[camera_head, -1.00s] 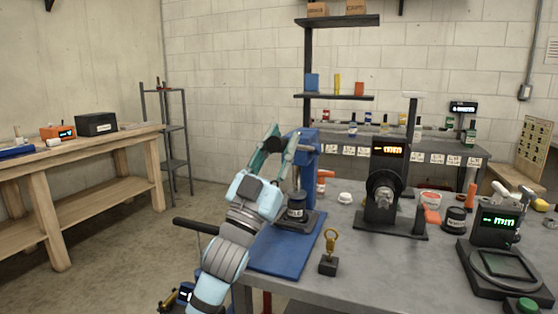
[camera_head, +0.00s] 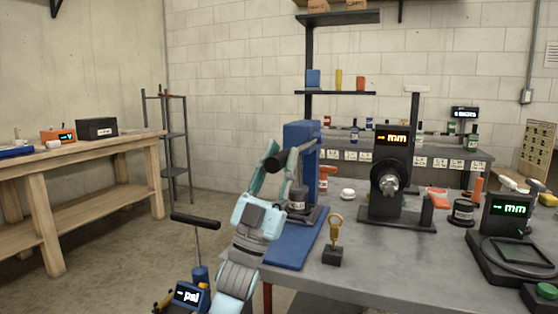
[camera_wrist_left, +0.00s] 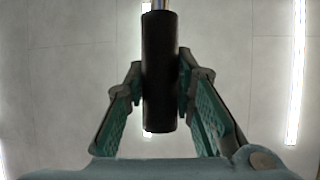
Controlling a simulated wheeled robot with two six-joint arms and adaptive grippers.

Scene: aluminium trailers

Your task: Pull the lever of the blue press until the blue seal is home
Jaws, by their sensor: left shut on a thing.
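The blue press (camera_head: 301,140) stands at the left end of the grey workbench. My left gripper (camera_head: 277,164) is shut on the black grip of its lever (camera_head: 272,148), left of the press column. In the left wrist view, the two fingers (camera_wrist_left: 161,92) close on either side of the black lever grip (camera_wrist_left: 159,60), which hangs from a bright metal rod. I cannot make out the blue seal. My right gripper is not in view.
A blue mat (camera_head: 293,244) lies in front of the press. A brass ring on a dark block (camera_head: 332,257) and a dark gauge with an orange display (camera_head: 391,170) stand to the right. A pump with a black T-handle (camera_head: 196,221) stands at the lower left.

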